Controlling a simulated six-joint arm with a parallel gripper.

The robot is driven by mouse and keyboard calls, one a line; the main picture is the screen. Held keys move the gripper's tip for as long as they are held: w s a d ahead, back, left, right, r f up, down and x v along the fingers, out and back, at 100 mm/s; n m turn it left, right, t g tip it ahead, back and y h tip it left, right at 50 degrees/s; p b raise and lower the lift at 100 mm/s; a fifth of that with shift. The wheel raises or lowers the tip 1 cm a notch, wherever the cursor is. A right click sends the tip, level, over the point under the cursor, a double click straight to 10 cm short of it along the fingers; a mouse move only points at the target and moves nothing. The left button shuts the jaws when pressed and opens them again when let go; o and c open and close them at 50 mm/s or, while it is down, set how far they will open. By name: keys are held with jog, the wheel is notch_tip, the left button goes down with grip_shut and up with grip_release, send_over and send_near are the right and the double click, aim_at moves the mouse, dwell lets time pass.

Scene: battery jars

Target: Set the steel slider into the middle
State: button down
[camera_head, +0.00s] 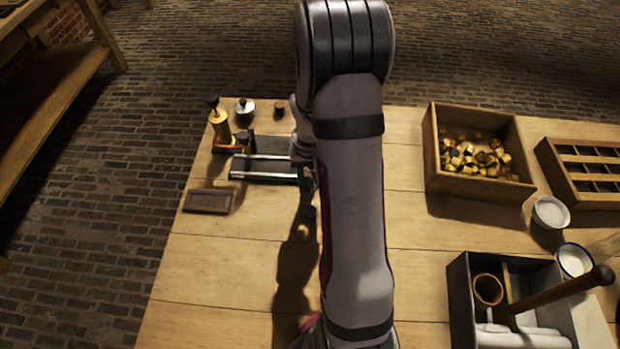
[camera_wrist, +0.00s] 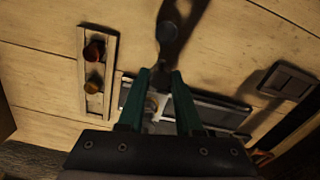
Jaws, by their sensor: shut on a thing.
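The rail device (camera_head: 265,167) lies at the left of the table, with bright steel rails on a dark base. It also shows in the wrist view (camera_wrist: 222,114), running right from my gripper. My gripper (camera_wrist: 160,76) has green fingers and is down at one end of the rails. It is shut on a small pale metal piece with a brass-coloured spot, which looks like the steel slider (camera_wrist: 156,104). The fingers hide much of it, and I cannot tell whether it touches the rails. In the head view my arm covers most of the gripper and the device's right end.
A strip with red and brass knobs (camera_wrist: 96,70) lies beside the device. A dark plate (camera_head: 208,201), a brass bottle (camera_head: 219,125) and a round-topped dark thing (camera_wrist: 169,33) are near. A box of brass nuts (camera_head: 432,150) and a black caddy (camera_head: 459,290) stand right.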

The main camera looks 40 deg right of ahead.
dwell(0.5)
jog(key=w+a, duration=0.5)
jog(key=shift+w+a, duration=0.3)
jog(key=shift+w, duration=0.1)
jog(key=c, duration=0.6)
grip_release()
notch_tip(320, 180, up, 16)
jog(key=shift+f, duration=0.1)
